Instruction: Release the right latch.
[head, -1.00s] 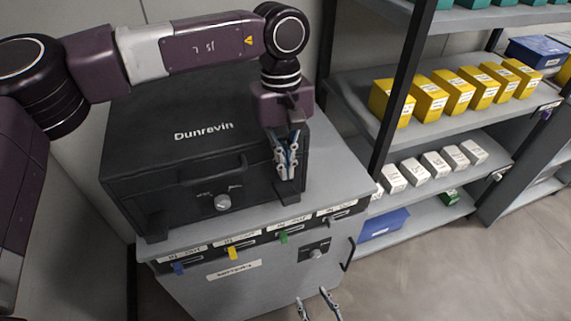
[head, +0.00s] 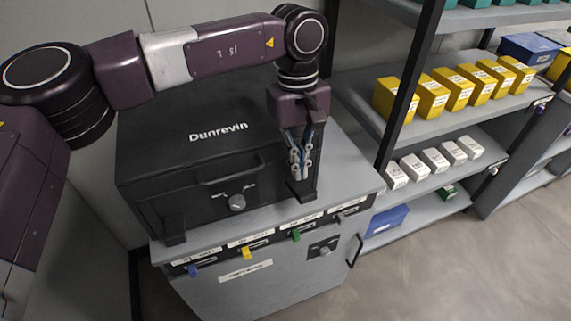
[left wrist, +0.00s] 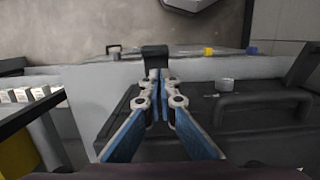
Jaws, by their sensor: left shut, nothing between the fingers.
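The black case (head: 152,143) marked "Dunrevin" stands on the grey cabinet. Its right latch (head: 302,191), a dark tab at the front right corner, shows just below my left gripper (head: 299,171). In the left wrist view the same latch (left wrist: 155,55) stands just beyond the tips of my left gripper (left wrist: 157,76). The blue fingers are shut with nothing between them. I cannot tell if they touch the latch. The left latch (head: 173,228) is at the case's front left corner. My right gripper is out of view.
A handle (head: 228,177) and a round knob (head: 237,203) are on the case's front. The grey cabinet (head: 262,292) below has coloured tabs and a black door handle (head: 355,251). Shelves with yellow boxes (head: 430,98) and white boxes (head: 435,160) stand at the right.

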